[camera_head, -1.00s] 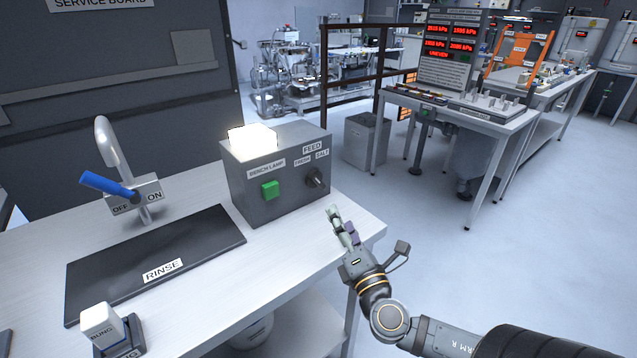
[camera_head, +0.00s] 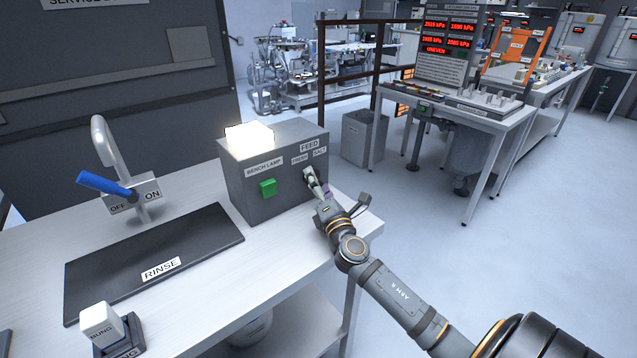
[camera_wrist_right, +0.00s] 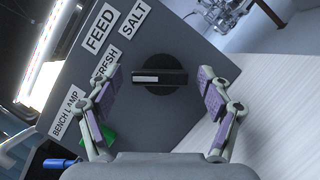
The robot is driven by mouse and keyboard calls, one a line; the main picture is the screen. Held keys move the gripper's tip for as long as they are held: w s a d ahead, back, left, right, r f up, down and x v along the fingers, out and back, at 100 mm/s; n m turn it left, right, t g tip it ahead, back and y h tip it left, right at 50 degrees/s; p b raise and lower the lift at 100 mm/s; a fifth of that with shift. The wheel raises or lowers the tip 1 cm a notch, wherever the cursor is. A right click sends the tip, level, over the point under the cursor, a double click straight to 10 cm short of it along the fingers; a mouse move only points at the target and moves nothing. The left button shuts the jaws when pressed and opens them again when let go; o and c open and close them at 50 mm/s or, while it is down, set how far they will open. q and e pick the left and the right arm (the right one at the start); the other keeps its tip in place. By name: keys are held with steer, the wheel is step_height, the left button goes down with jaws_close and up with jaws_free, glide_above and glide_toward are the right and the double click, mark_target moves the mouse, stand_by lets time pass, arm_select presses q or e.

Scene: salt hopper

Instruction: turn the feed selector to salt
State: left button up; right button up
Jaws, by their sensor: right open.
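The feed selector is a round black knob with a raised bar and a pale mark, clear in the right wrist view (camera_wrist_right: 160,77). It sits on the front of a grey control box (camera_head: 250,195), below the FEED, FRESH and SALT labels. My right gripper (camera_head: 312,178) is at the box front and hides the knob in the head view. In the right wrist view its open fingers (camera_wrist_right: 160,100) are on either side of the knob, apart from it. The knob's bar lies between the purple pads, its mark toward the left finger. My left gripper is not in view.
The box also carries a green button (camera_head: 267,188) and a lit lamp (camera_head: 249,138). A tap with a blue lever (camera_head: 105,185) and a black RINSE mat (camera_head: 160,258) are to the left. A white block (camera_head: 101,325) stands in front. Bare bench (camera_head: 285,260) lies before the box.

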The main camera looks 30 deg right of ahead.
steer(key=c, duration=1.2)
steer(key=shift+o, duration=0.2)
steer(key=shift+r+m+g+h+p, duration=0.3)
steer(key=shift+m+g+p, duration=0.1)
steer(key=shift+m+p, duration=0.55)
steer(key=m+g+p, duration=0.1)
steer(key=m+p, duration=0.2)
steer(key=m+g+p, duration=0.1)
steer(key=m+p, duration=0.2)
steer(key=p, duration=0.1)
steer(key=m+g+p, duration=0.1)
steer(key=m+p, duration=0.2)
steer(key=p, duration=0.1)
steer(key=shift+d+r+g+y, duration=0.2)
steer(key=shift+g+y, duration=0.1)
steer(key=shift+y, duration=0.1)
steer(key=shift+f+m+g+y+p, duration=0.15)
steer(key=shift+m+g+y+p, duration=0.2)
steer(key=shift+m+p, duration=0.7)
steer(key=shift+f+p, duration=0.15)
steer(key=shift+p, duration=0.4)
steer(key=o, duration=1.2)
steer(key=shift+c, duration=0.2)
